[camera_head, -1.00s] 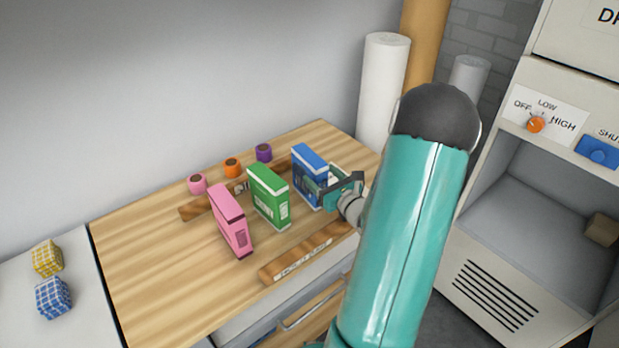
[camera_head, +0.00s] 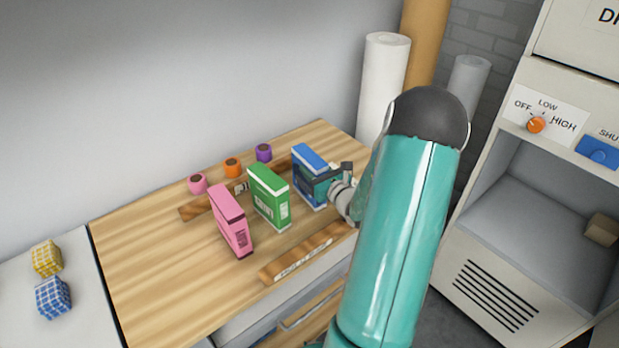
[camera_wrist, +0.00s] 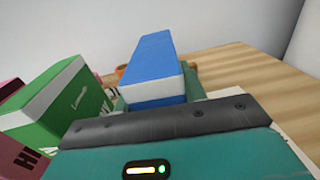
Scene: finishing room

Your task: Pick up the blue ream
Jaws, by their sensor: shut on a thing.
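The blue ream (camera_head: 309,160) stands upright on the wooden table at the right end of a row of reams. In the wrist view the blue ream (camera_wrist: 158,67) rises just past the gripper body, its blue top and white band showing. My gripper (camera_head: 322,181) is shut on the blue ream, reaching in from the right. In the wrist view the gripper's own body (camera_wrist: 170,130) hides the ream's lower part. I cannot tell whether the ream's base is clear of the table.
A green ream (camera_head: 269,198) stands close left of the blue one, with a pink ream (camera_head: 231,222) further left. Pink, orange and purple rolls (camera_head: 232,167) sit behind. A wooden strip (camera_head: 300,254) lies in front. The table's left part (camera_head: 150,270) is clear.

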